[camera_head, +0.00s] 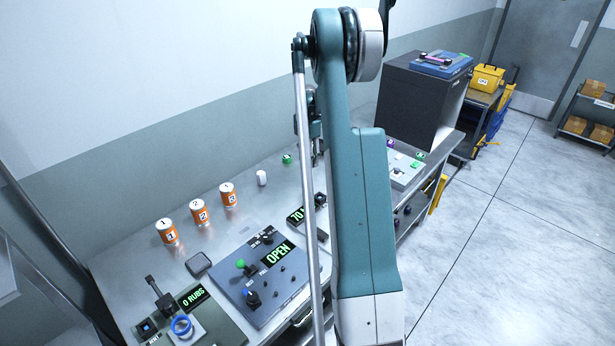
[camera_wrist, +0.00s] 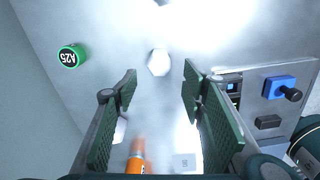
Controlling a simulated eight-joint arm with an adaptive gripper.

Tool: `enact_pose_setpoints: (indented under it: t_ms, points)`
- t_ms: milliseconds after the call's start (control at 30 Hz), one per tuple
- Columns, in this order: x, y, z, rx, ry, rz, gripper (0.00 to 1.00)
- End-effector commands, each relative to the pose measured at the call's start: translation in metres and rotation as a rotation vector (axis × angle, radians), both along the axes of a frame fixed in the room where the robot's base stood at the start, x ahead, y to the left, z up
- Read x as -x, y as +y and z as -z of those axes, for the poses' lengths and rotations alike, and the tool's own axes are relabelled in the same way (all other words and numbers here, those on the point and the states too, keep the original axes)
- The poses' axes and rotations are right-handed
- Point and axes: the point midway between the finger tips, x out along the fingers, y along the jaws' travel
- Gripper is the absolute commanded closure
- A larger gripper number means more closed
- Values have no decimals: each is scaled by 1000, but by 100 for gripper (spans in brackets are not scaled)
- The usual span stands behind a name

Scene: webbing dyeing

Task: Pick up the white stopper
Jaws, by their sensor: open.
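The white stopper (camera_head: 261,178) stands on the steel bench behind the control panels in the head view, apart from the things around it. In the wrist view the white stopper (camera_wrist: 158,62) shows as a bright, washed-out shape just beyond the fingertips, roughly centred between them. My gripper (camera_wrist: 159,80) is open, with two green padded fingers spread wide and nothing between them. In the head view my gripper (camera_head: 317,152) is partly hidden by my arm, to the right of the stopper and above the bench.
A green A25 piece (camera_wrist: 70,57) lies left of the stopper; it also shows in the head view (camera_head: 287,159). Several orange numbered canisters (camera_head: 228,195) stand to the left. A panel reading OPEN (camera_head: 262,275) lies in front. A dark box (camera_head: 418,105) stands at right.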

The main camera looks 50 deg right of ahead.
Motion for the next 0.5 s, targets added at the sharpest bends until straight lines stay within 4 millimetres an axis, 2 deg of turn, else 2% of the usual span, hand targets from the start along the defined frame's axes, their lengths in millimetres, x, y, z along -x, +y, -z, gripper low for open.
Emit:
enact_pose_setpoints:
  t_ms: [500]
  points:
    - [1, -3, 7, -3, 3, -7, 59]
